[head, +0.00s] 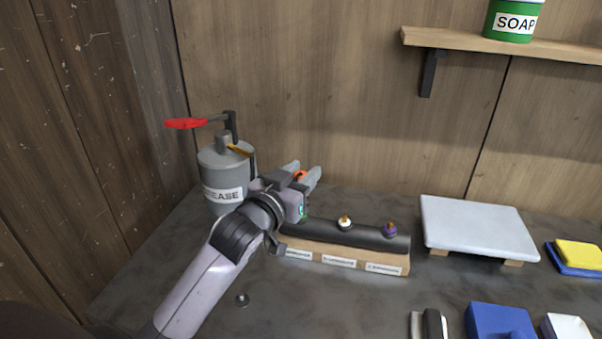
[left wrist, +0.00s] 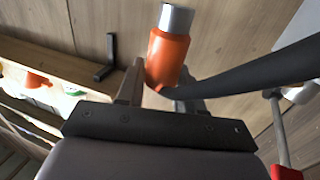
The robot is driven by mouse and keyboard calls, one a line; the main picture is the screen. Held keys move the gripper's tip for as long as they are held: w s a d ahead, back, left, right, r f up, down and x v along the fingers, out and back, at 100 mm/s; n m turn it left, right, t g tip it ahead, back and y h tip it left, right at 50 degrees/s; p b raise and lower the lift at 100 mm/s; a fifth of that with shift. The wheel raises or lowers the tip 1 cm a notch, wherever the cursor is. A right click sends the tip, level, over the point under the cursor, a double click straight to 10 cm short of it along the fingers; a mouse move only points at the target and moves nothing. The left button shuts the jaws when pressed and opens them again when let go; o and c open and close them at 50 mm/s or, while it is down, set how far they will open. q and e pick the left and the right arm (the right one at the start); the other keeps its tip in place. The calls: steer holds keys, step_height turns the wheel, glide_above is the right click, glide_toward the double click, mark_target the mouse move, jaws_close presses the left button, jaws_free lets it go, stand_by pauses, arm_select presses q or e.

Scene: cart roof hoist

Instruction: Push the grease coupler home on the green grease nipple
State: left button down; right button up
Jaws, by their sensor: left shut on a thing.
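My left gripper (head: 306,175) is shut on the orange grease coupler (head: 300,175), of which only a little shows in the head view. In the left wrist view the coupler (left wrist: 168,58) is an orange cylinder with a silver end, held between the fingers, with a black hose running off to the right. A dark bar (head: 365,235) on a wooden block lies beside the gripper. A green spot, apparently the green grease nipple (head: 305,212), shows at its left end, mostly hidden by my gripper. I cannot tell whether coupler and nipple touch. My right gripper is not in view.
White (head: 345,223) and purple (head: 390,230) nipples stand along the bar. The grey grease pump (head: 220,175) with a red handle is behind my left arm. A pale slab (head: 478,228) and blue items (head: 500,320) are to the right.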

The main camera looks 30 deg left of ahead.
arm_select(q)
steer(key=shift+f+b, duration=0.55)
steer(key=shift+f, duration=1)
stand_by(0.4)
steer(key=c, duration=0.6)
jaws_free()
steer(key=shift+c, duration=0.2)
steer(key=s, duration=0.7)
steer(key=shift+s, duration=0.1)
